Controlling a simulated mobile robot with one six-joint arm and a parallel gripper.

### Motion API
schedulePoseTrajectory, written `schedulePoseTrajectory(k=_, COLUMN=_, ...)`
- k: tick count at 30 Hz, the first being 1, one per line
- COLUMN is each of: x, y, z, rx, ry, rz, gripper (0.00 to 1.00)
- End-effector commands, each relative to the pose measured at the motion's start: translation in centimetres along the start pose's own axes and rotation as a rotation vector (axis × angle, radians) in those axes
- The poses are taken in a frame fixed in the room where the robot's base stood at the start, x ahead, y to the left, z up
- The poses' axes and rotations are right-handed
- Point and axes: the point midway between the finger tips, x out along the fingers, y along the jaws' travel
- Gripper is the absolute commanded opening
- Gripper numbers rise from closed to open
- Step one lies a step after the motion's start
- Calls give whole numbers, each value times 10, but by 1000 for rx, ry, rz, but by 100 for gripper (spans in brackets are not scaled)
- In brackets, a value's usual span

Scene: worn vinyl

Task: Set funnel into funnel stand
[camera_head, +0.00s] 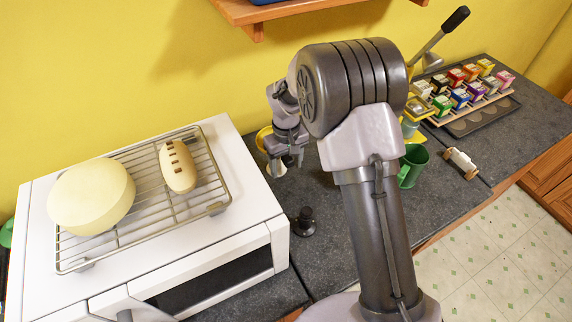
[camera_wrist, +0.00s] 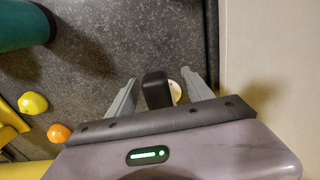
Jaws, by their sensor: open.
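My gripper (camera_head: 286,164) points down over the dark counter, just right of the white oven. In the wrist view its two fingers (camera_wrist: 160,80) are apart, with a black upright piece (camera_wrist: 157,90) showing between them. I cannot tell whether the fingers touch it. A pale round thing (camera_wrist: 175,91) shows beside that piece, partly hidden; a white item (camera_head: 277,168) lies below the gripper in the head view. A small black piece with a round base (camera_head: 304,222) stands near the oven. I cannot surely identify the funnel or its stand; my arm hides part of the counter.
The white oven (camera_head: 240,150) bears a wire rack (camera_head: 130,225). A green mug (camera_head: 411,168) stands right of my arm, near a lever device (camera_head: 438,38). A lemon (camera_wrist: 33,103) and orange (camera_wrist: 60,133) lie near a yellow object (camera_wrist: 10,125). Colourful boxes stand farther right.

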Motion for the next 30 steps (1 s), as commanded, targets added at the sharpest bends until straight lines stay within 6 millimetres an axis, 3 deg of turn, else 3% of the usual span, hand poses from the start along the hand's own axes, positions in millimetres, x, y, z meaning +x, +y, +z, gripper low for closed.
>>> schedulePoseTrajectory(k=30, x=-32, y=0, z=0, rx=0, ry=0, rz=0, gripper=60)
